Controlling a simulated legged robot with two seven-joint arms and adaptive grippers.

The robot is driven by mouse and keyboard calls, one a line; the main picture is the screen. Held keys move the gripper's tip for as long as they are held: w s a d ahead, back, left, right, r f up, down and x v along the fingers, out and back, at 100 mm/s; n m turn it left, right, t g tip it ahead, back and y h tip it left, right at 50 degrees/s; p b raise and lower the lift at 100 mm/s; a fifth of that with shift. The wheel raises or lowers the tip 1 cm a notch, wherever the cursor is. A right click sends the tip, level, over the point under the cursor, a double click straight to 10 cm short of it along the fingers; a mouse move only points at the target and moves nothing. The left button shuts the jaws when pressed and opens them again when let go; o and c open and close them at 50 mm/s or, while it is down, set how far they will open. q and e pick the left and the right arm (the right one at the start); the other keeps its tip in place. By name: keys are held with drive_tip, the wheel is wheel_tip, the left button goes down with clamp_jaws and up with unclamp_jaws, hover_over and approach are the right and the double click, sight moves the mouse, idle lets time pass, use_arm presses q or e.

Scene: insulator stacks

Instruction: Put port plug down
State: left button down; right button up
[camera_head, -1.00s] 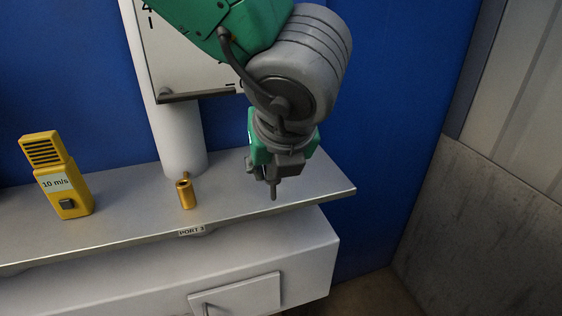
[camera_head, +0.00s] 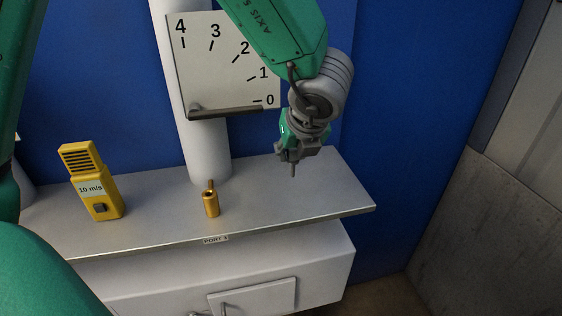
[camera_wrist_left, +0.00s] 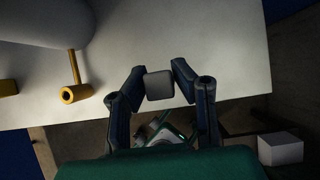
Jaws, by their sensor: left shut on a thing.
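My left gripper (camera_head: 291,152) hangs over the right part of the grey metal shelf, pointing down. It is shut on the port plug, which shows as a short grey stem (camera_head: 293,170) below the fingers. In the left wrist view the plug's grey squarish block (camera_wrist_left: 159,85) sits between the two dark fingers (camera_wrist_left: 158,88). The brass port (camera_head: 211,203) stands upright on the shelf to the left of the gripper, above the label PORT 3 (camera_head: 215,239). It also shows in the left wrist view (camera_wrist_left: 76,93), clear of the fingers. My right gripper is not in view.
The shelf (camera_head: 310,190) has bare room right of the port. A yellow 10 m/s meter (camera_head: 91,181) stands at the left. A white column (camera_head: 206,150) with a 0 to 4 dial plate (camera_head: 220,60) rises behind. A blue wall (camera_head: 400,90) is at the back.

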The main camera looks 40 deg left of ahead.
sight(280, 187)
use_arm(q)
drive_tip(key=a+f, duration=0.1)
drive_tip(key=w+a+f, duration=0.1)
drive_tip(key=a+f, duration=0.1)
drive_tip(key=a, duration=0.1)
drive_tip(key=shift+w+a+f, duration=0.1)
drive_tip(key=shift+w+f, duration=0.1)
drive_tip(key=shift+w, duration=0.2)
wheel_tip(280, 187, down, 3)
drive_tip(key=shift+f, duration=0.1)
drive_tip(key=shift+w+a+f+p, duration=0.2)
drive_tip(key=shift+a+p, duration=0.05)
drive_tip(key=shift+p, duration=0.05)
drive_tip(key=shift+s+a+f, duration=0.1)
drive_tip(key=c, duration=1.3)
unclamp_jaws()
